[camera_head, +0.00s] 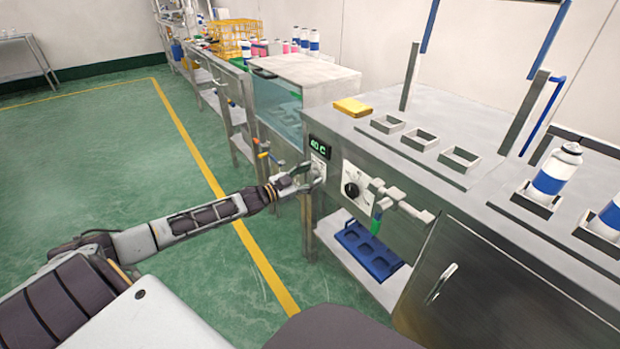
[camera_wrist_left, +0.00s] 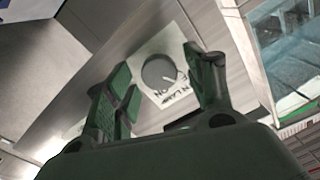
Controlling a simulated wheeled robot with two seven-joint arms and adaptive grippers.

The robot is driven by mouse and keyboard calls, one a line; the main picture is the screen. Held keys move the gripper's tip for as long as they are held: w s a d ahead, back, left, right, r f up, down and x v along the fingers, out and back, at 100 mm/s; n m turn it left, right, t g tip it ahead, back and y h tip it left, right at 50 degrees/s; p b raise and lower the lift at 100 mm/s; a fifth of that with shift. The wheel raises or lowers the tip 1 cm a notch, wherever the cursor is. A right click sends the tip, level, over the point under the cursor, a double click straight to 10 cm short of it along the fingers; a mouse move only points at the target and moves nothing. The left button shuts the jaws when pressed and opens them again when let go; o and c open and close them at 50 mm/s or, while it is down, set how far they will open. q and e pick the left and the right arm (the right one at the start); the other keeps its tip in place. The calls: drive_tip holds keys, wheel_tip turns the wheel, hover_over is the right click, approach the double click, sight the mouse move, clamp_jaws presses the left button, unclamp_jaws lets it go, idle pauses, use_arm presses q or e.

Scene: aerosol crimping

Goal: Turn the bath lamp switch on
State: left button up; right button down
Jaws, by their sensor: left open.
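The bath lamp switch is a grey round knob (camera_wrist_left: 159,72) with a pointer line on a white plate; partly legible lettering beside it includes "LAM" and "ON". In the head view its plate (camera_head: 319,169) is on the steel bench front, below the green "40 C" display (camera_head: 319,147), and my gripper partly hides it. My left gripper (camera_head: 305,178) is open at the plate. In the left wrist view its two green-padded fingers (camera_wrist_left: 160,82) stand on either side of the knob, with visible gaps. I cannot tell how far the fingertips are from the plate. My right gripper is not in view.
A black knob (camera_head: 352,190) on another white plate is right of the switch, then a pipe valve with a green handle (camera_head: 376,222). A blue rack (camera_head: 368,250) lies on the shelf below. A glass-sided bath (camera_head: 279,105) stands behind. Green floor is clear at left.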

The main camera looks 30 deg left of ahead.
use_arm(q)
drive_tip(key=shift+w, duration=0.15)
drive_tip(key=shift+c, duration=0.3)
drive_tip(key=c, duration=0.9)
drive_tip(key=shift+c, duration=0.2)
